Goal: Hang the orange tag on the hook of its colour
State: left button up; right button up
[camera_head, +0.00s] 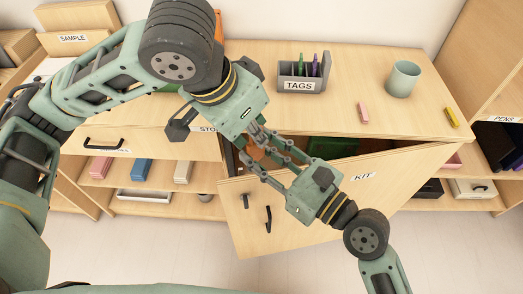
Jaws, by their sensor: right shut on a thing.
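An orange piece (256,151), most likely the orange tag, shows partly between the fingers of my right gripper (258,145) above the KIT drawer. The fingers hide much of it, so its shape is unclear. My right gripper is shut on it, its arm coming in from the lower right. My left gripper (257,127) is just above and left of it; the two overlap in the picture, and I cannot tell its opening. A grey TAGS holder (292,84) with green and purple items stands on the counter. I cannot make out an orange hook.
A green cup (403,79), a pink block (363,113) and a yellow block (452,117) stand on the counter. An orange thing (218,22) is partly hidden behind my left arm.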

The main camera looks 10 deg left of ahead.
pick_arm(q)
jog(key=shift+o, duration=0.9)
jog(key=shift+r, duration=0.1)
